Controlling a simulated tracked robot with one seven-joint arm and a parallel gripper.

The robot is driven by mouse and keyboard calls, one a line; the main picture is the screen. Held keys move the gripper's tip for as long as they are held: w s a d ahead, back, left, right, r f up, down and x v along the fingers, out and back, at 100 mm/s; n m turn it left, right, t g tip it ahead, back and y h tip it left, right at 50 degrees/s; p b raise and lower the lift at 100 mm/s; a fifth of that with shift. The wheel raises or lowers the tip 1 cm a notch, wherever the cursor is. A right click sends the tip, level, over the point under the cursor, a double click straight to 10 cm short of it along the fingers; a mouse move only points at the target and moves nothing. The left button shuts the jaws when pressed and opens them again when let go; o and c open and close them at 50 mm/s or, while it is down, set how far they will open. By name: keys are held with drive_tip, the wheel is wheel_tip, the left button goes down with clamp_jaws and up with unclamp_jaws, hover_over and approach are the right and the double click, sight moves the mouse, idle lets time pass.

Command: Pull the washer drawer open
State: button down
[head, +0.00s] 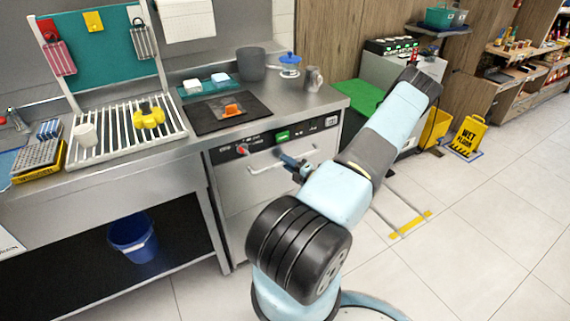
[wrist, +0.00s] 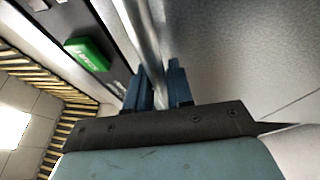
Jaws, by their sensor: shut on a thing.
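The washer drawer (head: 262,203) is the front panel under the steel counter, below a dark control strip. A horizontal bar handle (head: 270,168) runs across its top. My gripper (head: 292,163) is at the handle, coming from the right. In the wrist view the bright metal handle bar (wrist: 145,40) passes between the two blue fingers of my gripper (wrist: 160,90), which are shut on it. The drawer front (wrist: 230,45) shows beyond the fingers as a grey panel. My arm hides the right part of the drawer front in the head view. The drawer looks flush with the cabinet.
The control strip (head: 275,138) has a red knob (head: 242,149) and a green label (head: 282,135), close above my gripper. A blue bucket (head: 133,238) stands under the counter at left. Tiled floor (head: 480,225) is free at right. A yellow wet-floor sign (head: 468,135) stands farther back.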

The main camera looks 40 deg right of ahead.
drive_tip(key=s+a, duration=0.3)
drive_tip(key=s, duration=1.2)
drive_tip(key=s+a, duration=0.3)
drive_tip(key=s, duration=1.1)
drive_tip(key=shift+s+f, duration=0.15)
drive_tip(key=shift+s, duration=0.25)
drive_tip(key=c, duration=1.1)
unclamp_jaws()
drive_tip(key=shift+w+a, duration=0.1)
drive_tip(key=v, duration=1.4)
drive_tip(key=shift+w, duration=0.1)
